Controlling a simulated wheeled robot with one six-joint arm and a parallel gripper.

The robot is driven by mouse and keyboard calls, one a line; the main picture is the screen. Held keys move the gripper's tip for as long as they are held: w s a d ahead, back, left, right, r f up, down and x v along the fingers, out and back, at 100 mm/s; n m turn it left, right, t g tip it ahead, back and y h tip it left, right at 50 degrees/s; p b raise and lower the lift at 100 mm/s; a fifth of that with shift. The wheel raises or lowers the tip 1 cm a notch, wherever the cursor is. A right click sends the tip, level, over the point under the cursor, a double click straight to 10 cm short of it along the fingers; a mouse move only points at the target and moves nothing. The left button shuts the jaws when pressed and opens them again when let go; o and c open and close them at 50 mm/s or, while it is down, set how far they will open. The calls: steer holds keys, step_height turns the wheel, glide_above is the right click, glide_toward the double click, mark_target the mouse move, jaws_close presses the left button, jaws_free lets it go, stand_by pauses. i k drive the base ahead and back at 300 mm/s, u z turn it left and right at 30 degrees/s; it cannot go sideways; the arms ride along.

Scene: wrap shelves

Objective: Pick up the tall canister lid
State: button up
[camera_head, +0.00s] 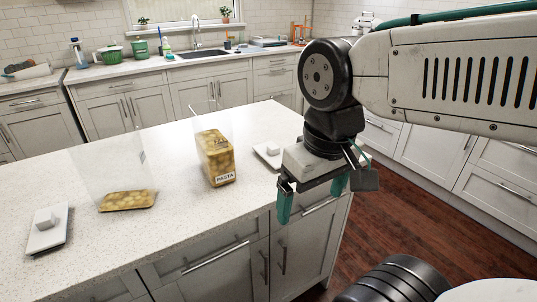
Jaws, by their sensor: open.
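A tall clear canister (214,150) labelled PASTA stands on the island counter, well filled with yellowish pasta. A wider clear canister (110,170) to its left holds a shallow layer of the same colour. A white square lid with a raised knob (46,229) lies at the counter's left. A second white lid (263,154) lies right of the tall canister, its right part hidden behind my gripper. I cannot tell for sure which lid fits which canister. My gripper (312,198) has teal fingers, points down and is open and empty at the counter's right edge.
The island counter (190,225) is clear between and in front of the canisters. Its right edge drops to cabinets and a wooden floor (392,235). Green pots (110,54) and a sink (200,54) are on the back counter.

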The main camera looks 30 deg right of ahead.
mark_target(275, 162)
steer(key=z, duration=0.35)
steer(key=k, duration=0.4)
steer(key=z, duration=1.15)
steer(key=i, duration=0.85)
steer(key=u, duration=0.75)
steer(key=i, duration=0.3)
steer(key=u, duration=0.2)
